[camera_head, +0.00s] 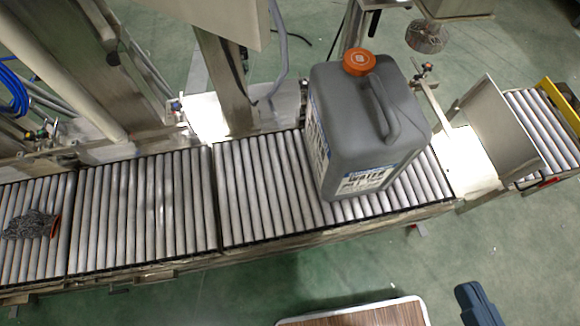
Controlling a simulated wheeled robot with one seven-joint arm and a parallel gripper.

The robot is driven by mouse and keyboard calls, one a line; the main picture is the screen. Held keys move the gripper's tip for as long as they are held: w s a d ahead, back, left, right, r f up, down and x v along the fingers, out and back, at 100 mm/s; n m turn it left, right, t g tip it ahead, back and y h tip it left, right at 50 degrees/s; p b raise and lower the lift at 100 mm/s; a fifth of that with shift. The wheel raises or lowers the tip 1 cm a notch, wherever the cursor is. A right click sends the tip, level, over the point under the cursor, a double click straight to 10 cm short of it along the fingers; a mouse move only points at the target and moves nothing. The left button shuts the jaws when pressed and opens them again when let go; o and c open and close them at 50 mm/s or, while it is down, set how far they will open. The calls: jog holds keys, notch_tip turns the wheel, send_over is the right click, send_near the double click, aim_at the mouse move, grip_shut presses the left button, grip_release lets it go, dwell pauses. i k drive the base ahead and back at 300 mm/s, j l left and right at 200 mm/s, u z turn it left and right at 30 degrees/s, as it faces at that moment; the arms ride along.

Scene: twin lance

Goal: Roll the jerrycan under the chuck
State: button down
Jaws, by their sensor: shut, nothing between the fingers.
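The grey jerrycan (345,140) stands upright on the roller conveyor (260,190), right of the middle of the view. It has an orange cap (359,63), a moulded handle on top and a printed label on its front. The chuck (427,37) appears to be the round metal piece hanging below a machine head at the top right. In the picture it lies right of and above the cap, not over it. How high it hangs above the can is hard to tell. My gripper is not in view.
A grey glove (35,224) lies on the rollers at the far left. A bare metal plate (500,130) stands at the conveyor's right end, before another roller section (540,130). Posts and hoses line the back.

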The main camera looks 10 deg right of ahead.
aim_at(361, 133)
jog(key=j+z, duration=0.1)
jog(key=j, duration=0.5)
jog(key=k+j, duration=0.1)
jog(key=j, duration=0.55)
jog(key=k+j+z, duration=0.15)
jog(key=j, duration=0.45)
jog(key=i, duration=0.05)
